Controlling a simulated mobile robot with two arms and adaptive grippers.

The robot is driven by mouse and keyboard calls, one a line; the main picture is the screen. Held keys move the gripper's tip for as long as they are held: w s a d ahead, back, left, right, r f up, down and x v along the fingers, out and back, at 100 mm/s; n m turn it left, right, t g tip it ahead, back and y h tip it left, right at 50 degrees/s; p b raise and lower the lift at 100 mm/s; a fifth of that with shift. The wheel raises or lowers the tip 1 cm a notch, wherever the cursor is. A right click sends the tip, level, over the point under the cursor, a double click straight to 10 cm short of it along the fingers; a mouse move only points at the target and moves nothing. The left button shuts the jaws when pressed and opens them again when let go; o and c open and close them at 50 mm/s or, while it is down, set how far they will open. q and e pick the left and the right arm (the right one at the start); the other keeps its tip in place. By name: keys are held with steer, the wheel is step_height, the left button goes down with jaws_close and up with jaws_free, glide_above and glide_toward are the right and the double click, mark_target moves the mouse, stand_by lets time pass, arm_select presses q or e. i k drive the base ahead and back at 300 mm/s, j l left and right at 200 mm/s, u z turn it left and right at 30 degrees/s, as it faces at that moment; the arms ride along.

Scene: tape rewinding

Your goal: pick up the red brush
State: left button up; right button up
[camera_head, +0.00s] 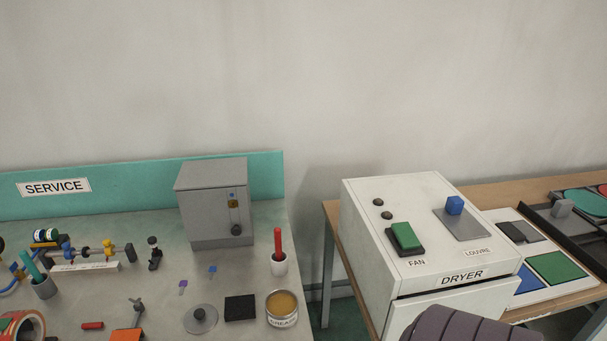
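A red brush handle (278,243) stands upright in a small white cup (279,264) near the right end of the grey service bench (150,285). Its lower end is hidden inside the cup. The cup is behind an open grease tin (282,305) and to the right of a grey metal box (215,205). Neither of my grippers is in view.
A teal-handled tool (30,266) stands in a grey cup (44,287) at the left. A black block (240,307) and a grey disc with a knob (200,318) lie by the tin. A gap separates the bench from the white dryer (450,288).

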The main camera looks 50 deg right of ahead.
mark_target(277, 230)
steer(key=z, duration=1.4)
